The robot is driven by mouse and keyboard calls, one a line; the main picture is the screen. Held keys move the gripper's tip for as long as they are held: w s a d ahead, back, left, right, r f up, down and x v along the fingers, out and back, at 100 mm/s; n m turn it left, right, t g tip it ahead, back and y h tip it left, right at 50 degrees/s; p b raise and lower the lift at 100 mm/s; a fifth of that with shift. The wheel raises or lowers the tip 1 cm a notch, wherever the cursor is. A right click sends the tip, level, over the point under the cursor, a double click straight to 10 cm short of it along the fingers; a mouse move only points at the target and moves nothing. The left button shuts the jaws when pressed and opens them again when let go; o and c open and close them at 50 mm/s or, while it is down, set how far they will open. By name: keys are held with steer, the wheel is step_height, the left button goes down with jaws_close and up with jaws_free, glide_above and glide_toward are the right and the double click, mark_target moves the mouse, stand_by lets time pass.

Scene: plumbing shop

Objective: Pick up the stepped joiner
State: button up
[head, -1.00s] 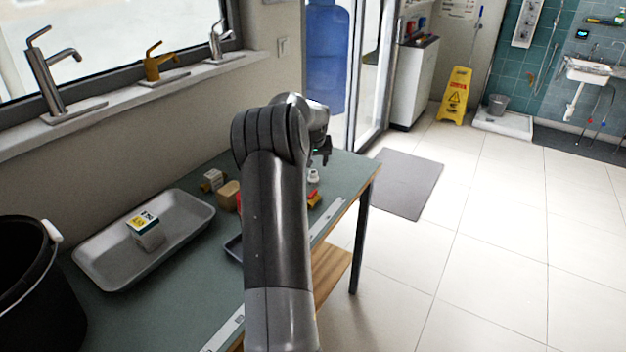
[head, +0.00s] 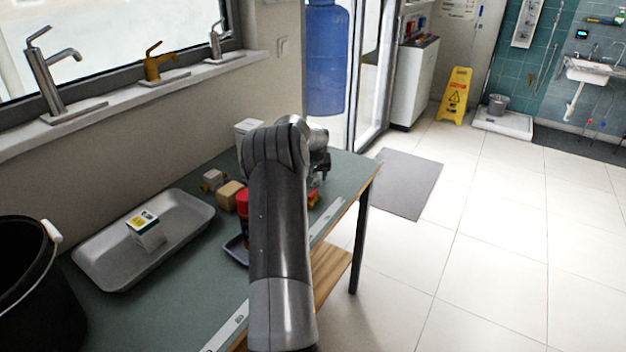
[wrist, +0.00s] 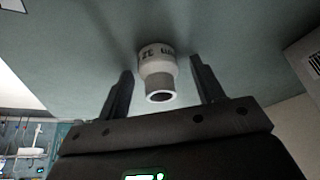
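The stepped joiner is a short white pipe piece with a wide lettered end and a narrower open end. In the wrist view the stepped joiner (wrist: 157,72) stands on the green table top, between and just beyond the fingertips of my gripper (wrist: 160,80). The fingers are apart, one on each side, with a gap to the joiner on both sides. In the head view my gripper (head: 321,166) is low over the far end of the table, partly hidden by my arm. The joiner is mostly hidden there.
On the green table (head: 205,275) stand a grey tray (head: 185,232) holding a small box (head: 146,229), wooden-looking blocks (head: 229,195), a red-capped bottle (head: 242,205) and a white box (head: 246,128). A black bucket (head: 35,300) is at the left.

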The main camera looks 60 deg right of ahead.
steer(key=c, duration=1)
steer(key=shift+r, duration=0.1)
